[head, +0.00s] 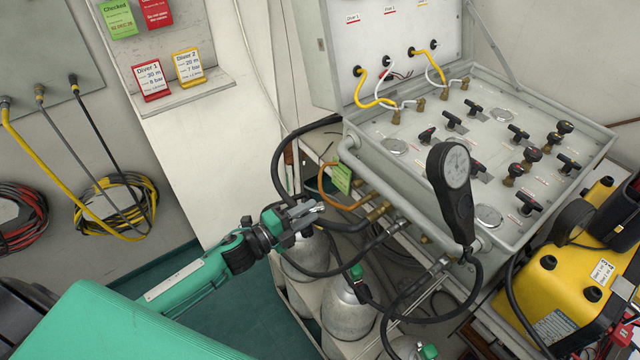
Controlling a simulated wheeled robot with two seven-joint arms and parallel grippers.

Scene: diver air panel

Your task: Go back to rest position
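My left arm comes in from the lower left in green and black. Its gripper (312,212) is in front of the diver air panel (440,160), left of the panel's front edge and above the grey cylinders. The grey fingers lie close together and are seen from the side, so I cannot tell if they are open or shut. I see nothing held in them. A green tag (341,178) hangs on the hoses just right of the fingertips. My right gripper is not in view.
Grey cylinders (345,305) stand below the panel, with black hoses around them. A yellow case (553,290) is at the lower right. Signs (150,80) stand on a wall ledge; coiled hoses (115,205) hang left.

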